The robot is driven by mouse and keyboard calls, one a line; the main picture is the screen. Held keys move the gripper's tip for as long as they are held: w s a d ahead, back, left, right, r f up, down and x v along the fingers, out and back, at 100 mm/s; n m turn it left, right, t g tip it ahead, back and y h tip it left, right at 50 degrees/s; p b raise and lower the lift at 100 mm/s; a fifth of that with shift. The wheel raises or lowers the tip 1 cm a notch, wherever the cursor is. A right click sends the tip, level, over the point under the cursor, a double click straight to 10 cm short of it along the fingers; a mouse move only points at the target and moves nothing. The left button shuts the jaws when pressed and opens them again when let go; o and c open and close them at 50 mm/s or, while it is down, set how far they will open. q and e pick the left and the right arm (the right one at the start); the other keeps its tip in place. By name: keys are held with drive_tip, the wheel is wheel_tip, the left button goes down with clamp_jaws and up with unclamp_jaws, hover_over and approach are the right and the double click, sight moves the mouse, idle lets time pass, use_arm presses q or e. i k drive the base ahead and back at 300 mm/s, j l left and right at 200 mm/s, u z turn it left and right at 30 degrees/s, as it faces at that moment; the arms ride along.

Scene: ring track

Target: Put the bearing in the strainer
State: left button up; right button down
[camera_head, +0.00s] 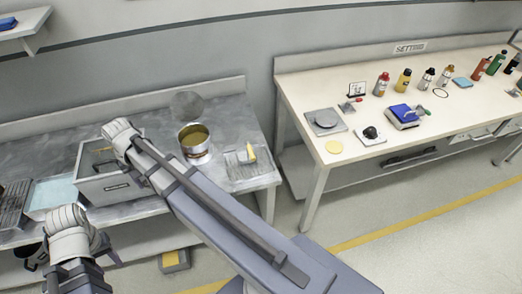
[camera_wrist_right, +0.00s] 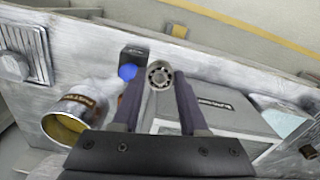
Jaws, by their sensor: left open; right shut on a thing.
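The bearing (camera_wrist_right: 158,74) is a small metal ring with balls, held between the fingertips of my right gripper (camera_wrist_right: 158,88) in the right wrist view. In the head view my right arm reaches over the left bench and its wrist (camera_head: 120,135) hides the gripper's fingers and the bearing. My left gripper (camera_head: 75,232) is low at the left, in front of the bench, open; its fingers are hard to make out. I cannot pick out the strainer with certainty. A labelled grey box (camera_head: 118,188) stands below my right wrist; it also shows in the right wrist view (camera_wrist_right: 225,112).
A can with yellowish contents (camera_head: 195,155) stands right of the box. A grey tray (camera_head: 238,172) and a light blue tray (camera_head: 50,195) lie on the bench. A blue round thing (camera_wrist_right: 127,71) is near the bench's front edge. The right table (camera_head: 350,100) holds bottles.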

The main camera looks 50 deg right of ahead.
sight(246, 157)
drive_tip(key=k+l, duration=0.1)
drive_tip(key=l, duration=0.5)
drive_tip(key=k+l, duration=0.1)
drive_tip(key=l, duration=0.55)
drive_tip(key=k+l, duration=0.1)
drive_tip(key=l, duration=0.5)
